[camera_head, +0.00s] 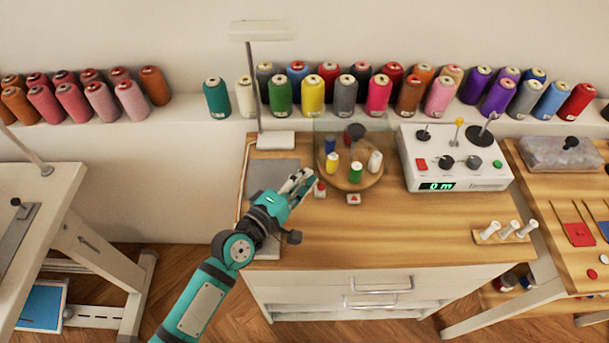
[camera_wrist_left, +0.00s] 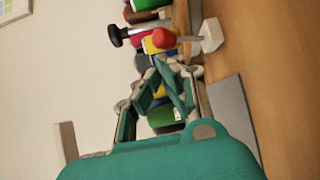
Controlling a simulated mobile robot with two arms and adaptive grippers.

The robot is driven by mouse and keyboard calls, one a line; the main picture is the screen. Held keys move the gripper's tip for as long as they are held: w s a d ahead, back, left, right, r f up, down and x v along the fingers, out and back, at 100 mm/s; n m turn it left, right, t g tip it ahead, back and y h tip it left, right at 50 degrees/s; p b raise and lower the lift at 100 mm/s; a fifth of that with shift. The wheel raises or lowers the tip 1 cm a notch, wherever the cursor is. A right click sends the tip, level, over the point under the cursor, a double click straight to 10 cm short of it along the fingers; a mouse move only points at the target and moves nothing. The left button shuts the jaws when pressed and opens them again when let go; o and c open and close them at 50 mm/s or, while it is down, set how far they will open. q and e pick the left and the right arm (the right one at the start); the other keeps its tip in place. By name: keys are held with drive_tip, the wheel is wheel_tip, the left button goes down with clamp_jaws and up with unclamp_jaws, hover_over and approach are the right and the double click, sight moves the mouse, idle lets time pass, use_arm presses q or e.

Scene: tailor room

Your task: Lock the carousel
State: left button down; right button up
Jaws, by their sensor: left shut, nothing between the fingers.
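The carousel (camera_head: 352,183) is a round wooden turntable on the cabinet top. It carries several small thread spools, with a clear panel behind or around them. A small white block with a red top (camera_head: 320,188) stands at its front left. A white block with a red triangle (camera_head: 353,199) stands at its front. My left gripper (camera_head: 311,180) is shut and empty, just left of the carousel and close to the red-topped block. In the left wrist view, a red knob on a white base (camera_wrist_left: 210,36) shows just beyond the fingertips (camera_wrist_left: 172,66). Contact cannot be told. My right gripper is not in view.
A white winding machine (camera_head: 455,178) with knobs and a green display stands right of the carousel. A lamp post (camera_head: 256,90) rises at the back left. The front middle of the cabinet top (camera_head: 400,232) is clear.

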use_arm(q)
drive_tip(key=v, duration=1.1)
drive_tip(key=shift+s+a+r, duration=0.1)
drive_tip(key=shift+s+a, duration=0.1)
drive_tip(key=shift+s, duration=0.05)
